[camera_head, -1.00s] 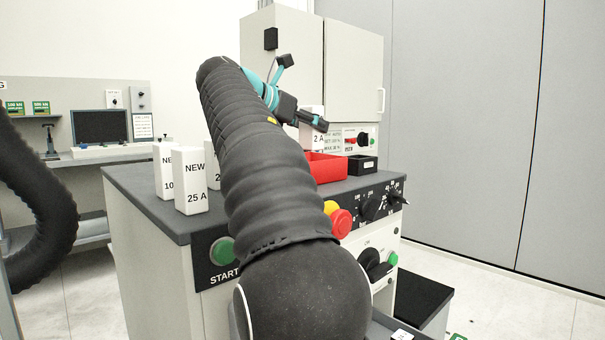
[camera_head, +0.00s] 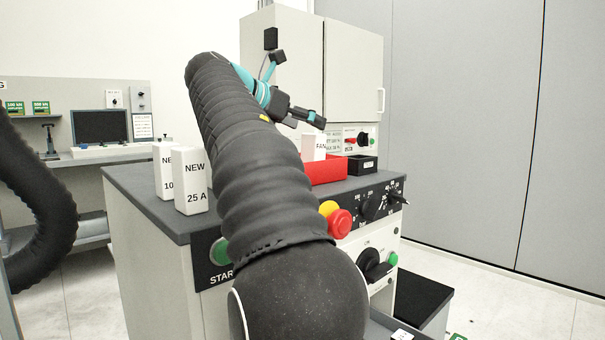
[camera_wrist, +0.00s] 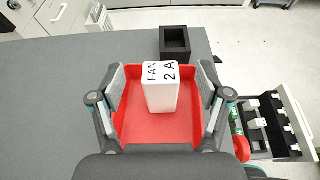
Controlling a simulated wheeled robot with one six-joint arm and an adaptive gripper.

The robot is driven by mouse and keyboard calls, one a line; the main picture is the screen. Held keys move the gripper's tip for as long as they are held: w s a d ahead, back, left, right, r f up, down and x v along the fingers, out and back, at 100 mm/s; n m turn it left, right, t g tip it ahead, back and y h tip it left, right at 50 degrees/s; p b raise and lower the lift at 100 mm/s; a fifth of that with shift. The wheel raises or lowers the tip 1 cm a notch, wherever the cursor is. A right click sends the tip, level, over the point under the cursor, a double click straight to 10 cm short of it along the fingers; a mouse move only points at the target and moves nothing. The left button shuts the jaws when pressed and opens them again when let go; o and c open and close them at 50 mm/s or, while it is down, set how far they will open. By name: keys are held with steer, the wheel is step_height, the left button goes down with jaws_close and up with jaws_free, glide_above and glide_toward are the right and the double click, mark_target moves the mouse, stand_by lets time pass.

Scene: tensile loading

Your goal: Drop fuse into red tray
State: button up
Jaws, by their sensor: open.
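The white fuse (camera_wrist: 161,90), marked "FAN 2 A", stands in the red tray (camera_wrist: 143,131) in the wrist view. In the head view the fuse (camera_head: 312,147) shows partly above the wall of the red tray (camera_head: 328,171), with my arm hiding some of both. My gripper (camera_wrist: 160,80) is open, its two fingers spread to either side of the tray and apart from the fuse. In the head view my gripper (camera_head: 315,119) is above the tray and the fuse.
A small black box (camera_head: 362,164) stands right of the red tray. White blocks marked "NEW" (camera_head: 191,188) stand at the left of the grey worktop. A red and yellow knob (camera_head: 340,223) sits on the front panel. A tall cabinet (camera_head: 353,80) rises behind.

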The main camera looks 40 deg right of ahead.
steer(key=v, duration=1)
